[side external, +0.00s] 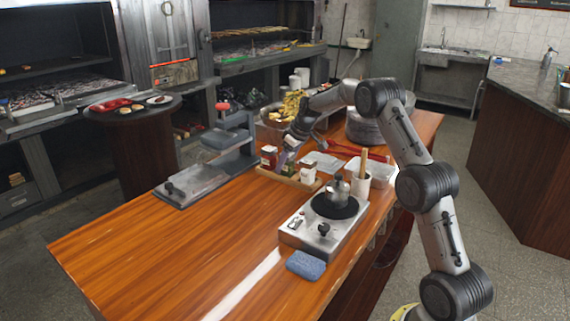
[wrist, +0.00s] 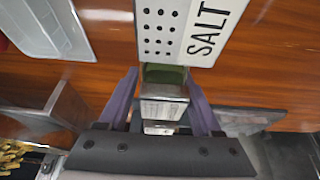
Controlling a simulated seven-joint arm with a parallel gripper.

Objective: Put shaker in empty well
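My gripper (wrist: 162,76) points down over a wooden rack in the side view, where its tip (side external: 284,160) is among the shakers. In the wrist view, a metal-and-green piece (wrist: 164,92) sits between the two purple fingers, with a thin gap at most on each side. Whether the fingers press on it is unclear. A white panel (wrist: 190,30) with black dots and the word SALT lies just beyond the fingertips. In the side view, one shaker (side external: 268,157) is left of my gripper and another (side external: 308,171) is right of it. The empty well cannot be made out.
A clear plastic container (side external: 326,162) is behind the rack. A grey press-like stand (side external: 225,150) is to the left. The table's front left is clear.

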